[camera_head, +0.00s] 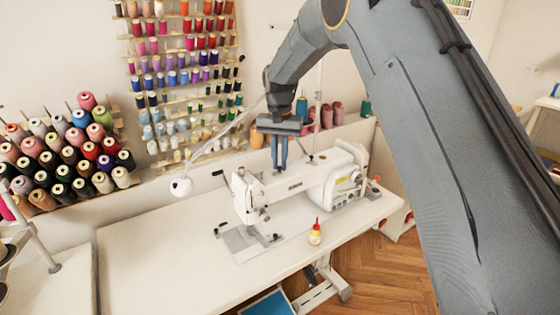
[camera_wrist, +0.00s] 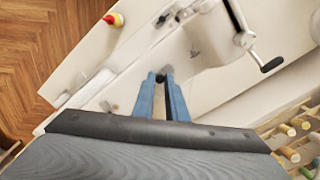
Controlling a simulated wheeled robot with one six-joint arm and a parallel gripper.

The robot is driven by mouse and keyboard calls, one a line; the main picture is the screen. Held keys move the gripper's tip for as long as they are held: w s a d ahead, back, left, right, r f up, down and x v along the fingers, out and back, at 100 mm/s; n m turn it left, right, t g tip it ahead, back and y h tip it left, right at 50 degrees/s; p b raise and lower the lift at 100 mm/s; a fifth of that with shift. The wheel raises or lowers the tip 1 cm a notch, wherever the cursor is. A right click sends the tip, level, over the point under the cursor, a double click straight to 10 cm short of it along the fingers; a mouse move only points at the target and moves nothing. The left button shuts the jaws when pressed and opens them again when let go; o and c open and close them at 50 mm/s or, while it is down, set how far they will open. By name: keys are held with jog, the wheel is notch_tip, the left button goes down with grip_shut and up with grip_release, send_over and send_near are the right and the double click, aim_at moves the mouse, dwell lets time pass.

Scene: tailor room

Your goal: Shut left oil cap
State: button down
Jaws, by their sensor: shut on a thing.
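The white sewing machine (camera_head: 300,183) stands on the white table, and part of it shows in the wrist view (camera_wrist: 212,42). A small dark part (camera_head: 310,157) stands on the machine's top, right of the fingers.
A small bottle with a red tip (camera_head: 315,234) stands on the white table (camera_head: 160,245) in front of the machine. A lamp (camera_head: 181,187) is to the left. Thread spools (camera_head: 75,150) fill racks behind. The table's left part is clear.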

aim_at(280, 167)
jog(key=shift+w+r, duration=0.1)
jog(key=shift+r, duration=0.05)
jog(key=c, duration=1.8)
grip_release()
notch_tip(280, 167, up, 8)
jog(key=b, duration=0.2)
jog(key=shift+d+f, duration=0.1)
jog(key=shift+f, duration=0.1)
jog(key=s+d+f, duration=0.4)
jog(key=s+d, duration=0.3)
jog(key=s, duration=0.4)
jog(key=s+d+f+n, duration=0.1)
jog(key=s+d+f, duration=0.3)
jog(key=s, duration=0.7)
jog(key=s+d+f+n+t, duration=0.1)
jog(key=s+d+f, duration=0.3)
jog(key=s+d, duration=0.5)
jog(key=s, duration=0.2)
jog(key=shift+s+d+f, duration=0.25)
jog(key=shift+s+d, duration=0.1)
